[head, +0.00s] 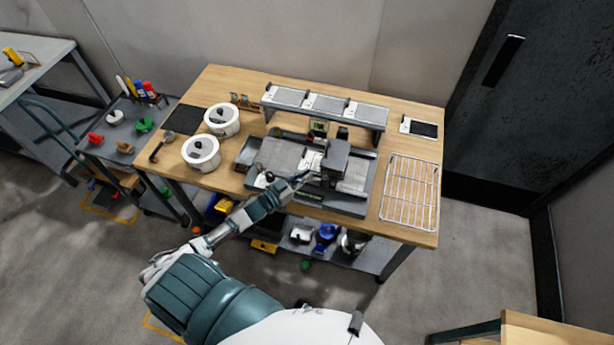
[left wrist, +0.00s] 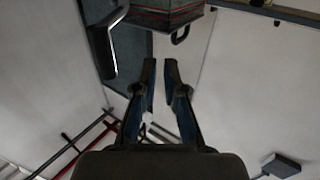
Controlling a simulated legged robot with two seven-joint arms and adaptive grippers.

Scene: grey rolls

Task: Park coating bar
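A coating machine (head: 275,158) with a flat pale bed stands at the middle of the wooden table, a dark block-like carriage (head: 335,156) at its right. I cannot clearly pick out the coating bar. My left gripper (head: 303,177) is at the machine's front, just left of the carriage; contact cannot be told. In the left wrist view the two fingers (left wrist: 161,68) are close together with a narrow empty gap. A dark curved handle (left wrist: 103,45) and a small black hook (left wrist: 181,28) show beyond the fingertips. My right gripper is out of view.
A raised grey shelf (head: 325,106) stands behind the machine. Two white round pots (head: 201,155) (head: 222,121) stand at its left. A wire rack (head: 410,192) lies at the right and a small dark-screened device (head: 420,127) behind it. A grey cart (head: 100,145) stands left of the table.

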